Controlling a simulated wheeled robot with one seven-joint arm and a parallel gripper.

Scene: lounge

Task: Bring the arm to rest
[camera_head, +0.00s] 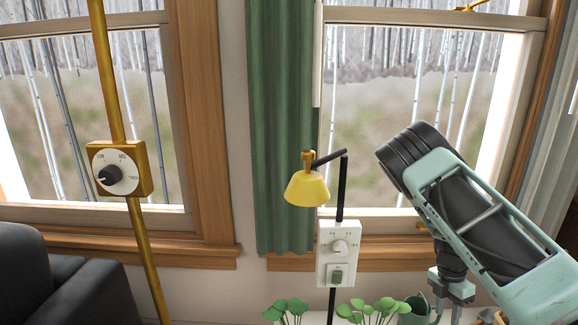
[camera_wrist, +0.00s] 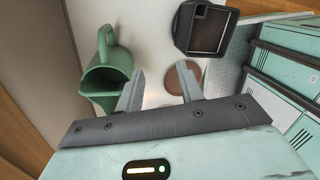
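My arm (camera_head: 490,220), mint and black, is raised at the right of the head view, bent with its wrist pointing down. My gripper (camera_wrist: 161,72) shows in the wrist view with its two grey fingers apart and nothing between them. It points down over a pale surface. In the head view its hand is low at the right, beside a green watering can (camera_head: 413,309); the fingertips are not clear there. The watering can also shows left of the fingers in the wrist view (camera_wrist: 106,75).
A brown round object (camera_wrist: 183,78) lies beyond the fingers, near a dark box (camera_wrist: 205,30). A yellow lamp (camera_head: 307,188) with a white control box (camera_head: 339,253) stands left of my arm. Green plants (camera_head: 365,311) are below. A brass pole with a dial (camera_head: 119,170) stands left, by a dark sofa (camera_head: 60,280).

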